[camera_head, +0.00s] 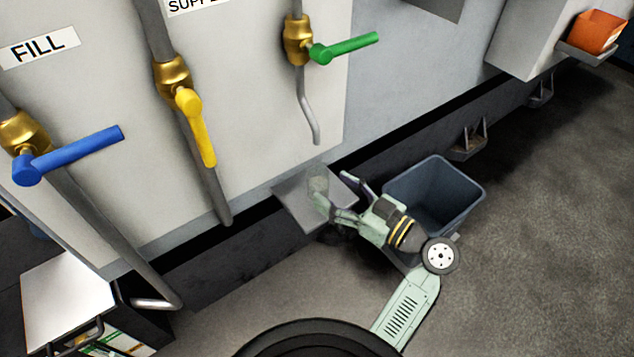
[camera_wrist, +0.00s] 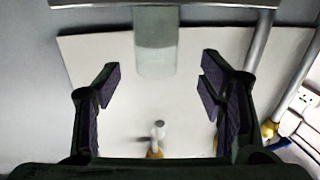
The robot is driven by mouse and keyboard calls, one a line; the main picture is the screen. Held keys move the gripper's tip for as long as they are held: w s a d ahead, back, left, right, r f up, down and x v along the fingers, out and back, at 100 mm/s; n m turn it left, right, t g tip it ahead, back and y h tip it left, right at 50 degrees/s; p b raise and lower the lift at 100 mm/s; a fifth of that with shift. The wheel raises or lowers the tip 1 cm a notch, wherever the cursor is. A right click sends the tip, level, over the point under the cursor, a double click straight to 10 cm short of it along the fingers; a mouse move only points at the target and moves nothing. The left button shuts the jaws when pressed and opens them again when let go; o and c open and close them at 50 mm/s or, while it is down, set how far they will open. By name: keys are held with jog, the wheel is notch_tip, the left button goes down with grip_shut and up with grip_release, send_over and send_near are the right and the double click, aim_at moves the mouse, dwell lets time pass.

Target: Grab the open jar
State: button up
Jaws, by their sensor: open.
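The open jar (camera_head: 317,179) is clear, see-through glass and stands on a small grey shelf (camera_head: 296,212) below the green-handled valve. My gripper (camera_head: 333,190) is open beside the jar, reaching in from the right. In the wrist view the jar (camera_wrist: 155,42) shows upside down at the top centre, against the shelf edge. There, my gripper (camera_wrist: 160,78) has its two fingers spread wide to either side of the jar's line, with the jar beyond the tips. I see no finger touching the jar, but the exact gap is hard to tell.
A blue-grey bin (camera_head: 462,199) stands on the floor behind my wrist. Blue (camera_head: 75,153), yellow (camera_head: 196,127) and green (camera_head: 345,47) valve handles stick out from the wall panel. A bent pipe (camera_head: 308,110) ends above the shelf. Floor at the right is clear.

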aim_at(327, 182)
jog(key=x, duration=0.1)
jog(key=p+x, duration=0.1)
jog(key=x, duration=0.1)
jog(key=p+x, duration=0.1)
jog(key=x, duration=0.1)
jog(key=shift+w+d+r, duration=0.15)
jog(key=shift+r, duration=0.15)
jog(key=shift+w+a+f, duration=0.1)
jog(key=shift+w+a, duration=0.1)
jog(key=shift+a, duration=0.05)
jog(key=shift+c, duration=0.3)
jog(key=c, duration=1.2)
jog(key=shift+d, duration=0.1)
